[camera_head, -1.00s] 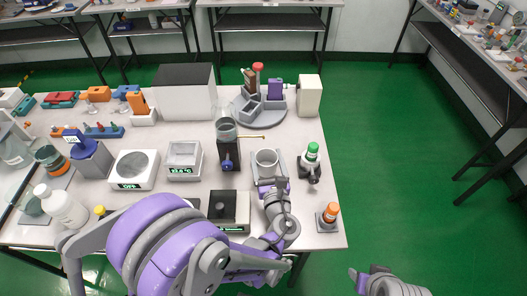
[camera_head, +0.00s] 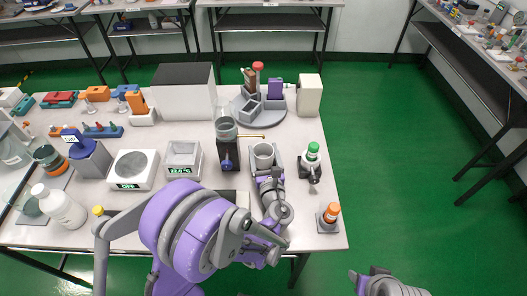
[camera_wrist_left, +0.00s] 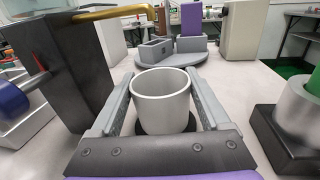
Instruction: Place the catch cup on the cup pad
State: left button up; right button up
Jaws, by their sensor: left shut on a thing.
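The catch cup (camera_head: 263,151) is a plain pale grey, open-topped cup. It stands upright between the fingers of my left gripper (camera_head: 265,163), which is shut on it. In the left wrist view the cup (camera_wrist_left: 161,98) sits between the two grey fingers of the gripper (camera_wrist_left: 160,90). A dark round patch, seemingly the cup pad (camera_wrist_left: 143,128), shows low around the cup's base; whether the cup touches it I cannot tell. My right gripper (camera_head: 368,274) is at the bottom right, away from the table, its opening unclear.
A black stand (camera_head: 228,155) with a clear vessel and a brass spout (camera_head: 250,136) is left of the cup. A green-capped bottle in a dark holder (camera_head: 311,165) is close on the right. A grey round carousel (camera_head: 276,118) stands behind. An orange-capped item (camera_head: 330,215) is at front right.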

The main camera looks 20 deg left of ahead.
pick_arm(q)
jog(key=o, duration=1)
jog(key=shift+f, duration=0.15)
jog(key=o, duration=0.3)
jog(key=shift+r, duration=0.3)
jog(key=v, duration=1.2)
